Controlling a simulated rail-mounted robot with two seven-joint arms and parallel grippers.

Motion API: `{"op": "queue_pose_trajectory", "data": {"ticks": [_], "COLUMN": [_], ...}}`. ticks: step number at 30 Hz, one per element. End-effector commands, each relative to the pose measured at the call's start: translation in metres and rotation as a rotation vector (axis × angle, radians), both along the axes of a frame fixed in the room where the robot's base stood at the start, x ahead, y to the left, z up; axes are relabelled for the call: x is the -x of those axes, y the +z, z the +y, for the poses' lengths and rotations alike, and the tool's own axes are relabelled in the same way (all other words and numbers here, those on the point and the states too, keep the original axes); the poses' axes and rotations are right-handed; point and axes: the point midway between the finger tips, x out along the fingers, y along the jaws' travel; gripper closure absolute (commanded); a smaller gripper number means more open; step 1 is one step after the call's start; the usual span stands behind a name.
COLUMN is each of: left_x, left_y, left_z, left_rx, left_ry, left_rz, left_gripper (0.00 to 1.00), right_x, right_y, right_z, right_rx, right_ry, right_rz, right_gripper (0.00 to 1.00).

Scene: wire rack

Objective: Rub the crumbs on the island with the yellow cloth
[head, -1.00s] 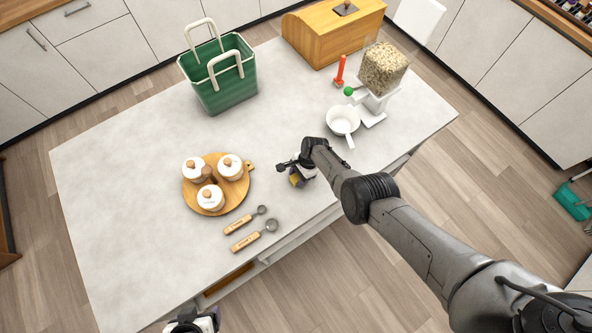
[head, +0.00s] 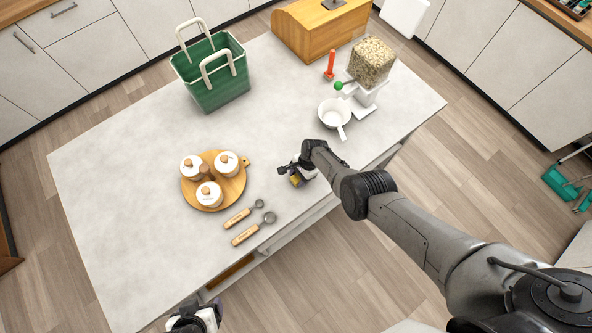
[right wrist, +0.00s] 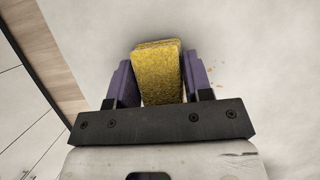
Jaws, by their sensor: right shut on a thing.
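The yellow cloth (head: 295,181) is a small thick pad, seen at my right gripper over the front part of the island (head: 120,215). In the right wrist view the cloth (right wrist: 160,72) sits between the two purple fingers of my right gripper (right wrist: 160,85), which is shut on it. The cloth is at or just above the pale top; contact is hard to tell. A few orange-brown crumbs (right wrist: 217,72) lie just right of the right finger. They cannot be made out in the head view. My left gripper (head: 195,319) is partly seen at the bottom edge, off the island; its fingers are unclear.
Left of the right gripper are a round board (head: 232,193) with white jars and two wooden-handled spoons (head: 245,235). A white pan (head: 334,113) and a grain dispenser (head: 371,62) stand behind right. A green basket (head: 213,83) stands at the back. The island's middle is clear.

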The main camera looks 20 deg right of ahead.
Motion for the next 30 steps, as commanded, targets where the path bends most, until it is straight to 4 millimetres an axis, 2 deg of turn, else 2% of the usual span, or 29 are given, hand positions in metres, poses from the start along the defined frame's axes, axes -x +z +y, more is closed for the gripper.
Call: {"op": "queue_pose_trajectory", "data": {"ticks": [1, 13, 24, 30], "left_x": [0.0, 0.0, 0.0, 0.0], "left_y": [0.004, 0.003, 0.025, 0.026], "left_z": [0.001, 0.002, -0.001, -0.002], "left_rx": [-0.002, -0.007, 0.004, 0.007], "left_ry": [-0.001, -0.005, 0.003, 0.004], "left_rz": [0.0, 0.0, 0.001, 0.0], "left_gripper": [0.23, 0.23, 0.23, 0.23], "right_x": [0.003, 0.004, 0.025, 0.028], "right_y": [0.002, -0.001, 0.002, 0.0], "right_z": [-0.001, -0.001, -0.006, -0.007], "right_rx": [0.0, 0.0, -0.001, -0.001], "right_ry": [0.0, 0.0, -0.001, 0.0], "right_rz": [0.0, 0.0, 0.002, -0.001], "right_gripper": [0.76, 0.76, 0.76, 0.76]}}
